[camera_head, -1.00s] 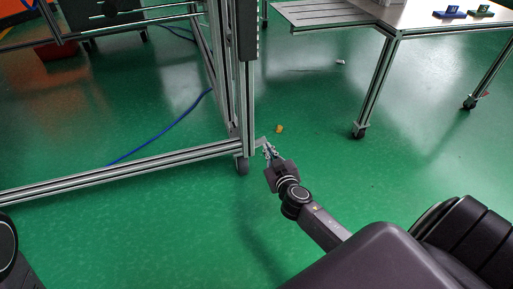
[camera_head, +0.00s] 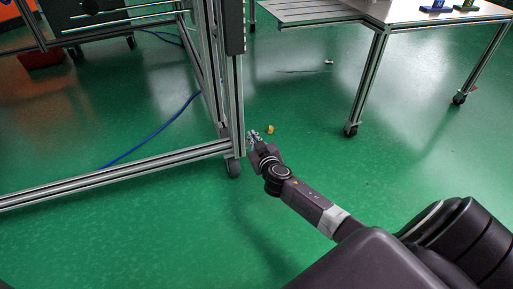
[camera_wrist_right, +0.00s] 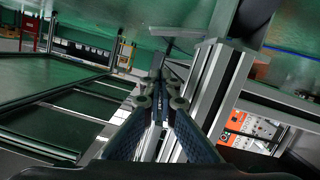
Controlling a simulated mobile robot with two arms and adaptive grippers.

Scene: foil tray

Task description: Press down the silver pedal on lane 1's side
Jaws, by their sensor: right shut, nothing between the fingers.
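My right gripper (camera_head: 255,138) reaches low beside the foot of the aluminium frame post (camera_head: 231,120) in the head view. It is shut and empty, and its fingers (camera_wrist_right: 157,88) point forward in the right wrist view. A flat silver-grey plate (camera_wrist_right: 172,29), which looks like the pedal, shows beyond the fingertips in the wrist view, near the post (camera_wrist_right: 222,85). A gap shows between the fingertips and the plate in that picture; the true distance is hard to tell. In the head view I cannot separate the pedal from the gripper. My left gripper is not in view.
A low aluminium rail (camera_head: 110,176) runs left from the post, with a caster (camera_head: 233,167) below. A small yellow object (camera_head: 270,129) lies on the green floor just beyond my right gripper. A wheeled table (camera_head: 385,12) stands at the upper right. Open floor lies between.

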